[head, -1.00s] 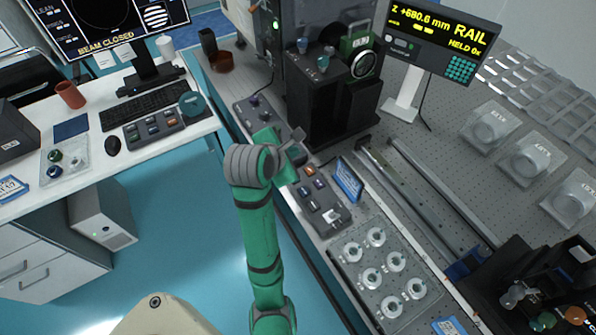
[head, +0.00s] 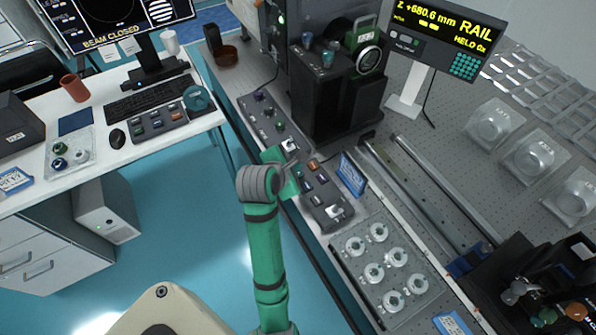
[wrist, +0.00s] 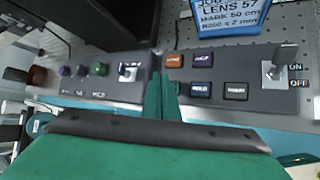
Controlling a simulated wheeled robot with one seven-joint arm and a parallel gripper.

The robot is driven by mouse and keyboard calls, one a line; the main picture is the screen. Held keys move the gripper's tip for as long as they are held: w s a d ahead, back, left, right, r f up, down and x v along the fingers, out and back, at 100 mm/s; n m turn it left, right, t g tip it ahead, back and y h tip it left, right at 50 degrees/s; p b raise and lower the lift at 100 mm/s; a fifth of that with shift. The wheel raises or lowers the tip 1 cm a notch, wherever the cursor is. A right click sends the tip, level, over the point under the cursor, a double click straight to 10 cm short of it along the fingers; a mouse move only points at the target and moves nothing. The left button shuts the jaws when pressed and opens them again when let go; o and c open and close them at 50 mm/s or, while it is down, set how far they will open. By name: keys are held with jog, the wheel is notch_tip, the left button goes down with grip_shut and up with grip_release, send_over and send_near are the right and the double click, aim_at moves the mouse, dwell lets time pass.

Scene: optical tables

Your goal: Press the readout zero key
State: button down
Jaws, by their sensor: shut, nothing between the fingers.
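The readout (head: 440,38) stands on a white post at the upper right. It reads Z +680.6 mm, RAIL and HELD 0x, and carries a teal keypad (head: 465,66). A grey key box (head: 325,192) on the table edge has an orange key (wrist: 174,60), a purple key (wrist: 203,60), a blue key (wrist: 200,90) and a dark key (wrist: 236,91). Their small legends are too blurred to tell which is zero. My gripper (head: 290,170) is shut and empty near the left end of this box.
A toggle switch (wrist: 274,68) stands at the box's right end. Another control box (wrist: 100,72) with knobs and a switch lies left of the fingers. A blue lens sign (head: 352,174) stands behind the key box. A tray of lens mounts (head: 385,262) lies nearby.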

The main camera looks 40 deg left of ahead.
jog(key=shift+f, duration=0.45)
jog(key=shift+w, duration=0.1)
jog(key=shift+a, duration=0.1)
dwell(0.5)
dwell(0.5)
jog(key=shift+f, duration=0.2)
dwell(0.5)
jog(key=shift+f, duration=0.15)
